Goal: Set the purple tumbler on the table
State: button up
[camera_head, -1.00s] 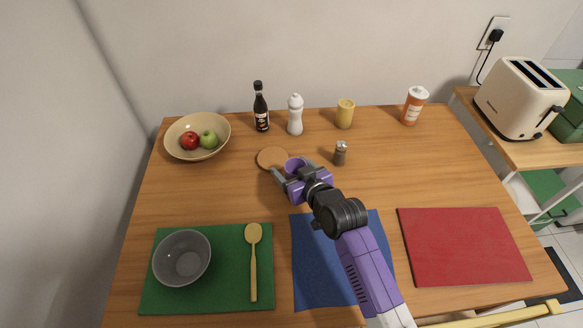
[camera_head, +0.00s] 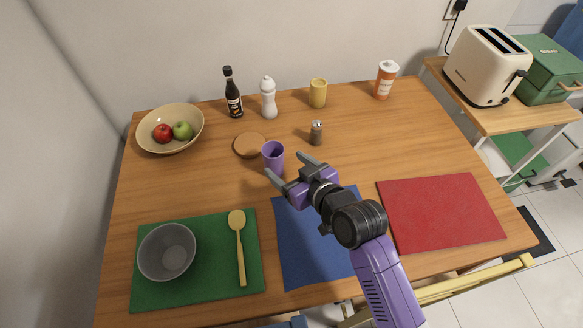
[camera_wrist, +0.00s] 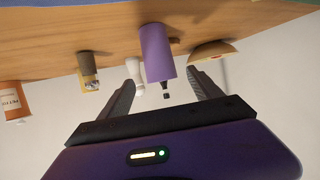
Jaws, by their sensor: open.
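The purple tumbler (camera_head: 273,156) stands upright on the wooden table (camera_head: 340,165), just in front of a round brown coaster. My gripper (camera_head: 288,165) is open and empty in front of the tumbler, to its right and toward the table's front edge. In the wrist view the tumbler (camera_wrist: 157,52) appears upside down beyond the two spread fingers (camera_wrist: 165,92), apart from them.
The coaster (camera_head: 249,145) lies behind the tumbler, and a pepper shaker (camera_head: 316,133) stands to its right. A fruit bowl (camera_head: 146,137), dark bottle (camera_head: 233,98), white mill (camera_head: 268,98), yellow cup (camera_head: 318,93) and orange-white bottle (camera_head: 385,80) line the back.

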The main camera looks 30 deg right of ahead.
jog(key=shift+v, duration=0.85)
jog(key=shift+m+h, duration=0.3)
jog(key=shift+m, duration=0.2)
jog(key=s+f, duration=0.1)
jog(key=s, duration=0.4)
jog(key=s+a+f, duration=0.1)
jog(key=s, duration=0.1)
jog(key=shift+s+f, duration=0.25)
jog(key=shift+f, duration=0.05)
jog(key=shift+m+t+h, duration=0.3)
jog(key=shift+h, duration=0.1)
jog(key=s, duration=1)
jog(key=shift+s+a+r, duration=0.1)
jog(key=shift+s+a, duration=0.2)
jog(key=shift+s, duration=0.1)
jog(key=w+r+v, duration=0.1)
jog(key=r+v, duration=0.2)
jog(key=v, duration=1.4)
jog(key=shift+s+d+t, duration=0.2)
jog(key=shift+d+t, duration=0.1)
jog(key=shift+t, duration=0.1)
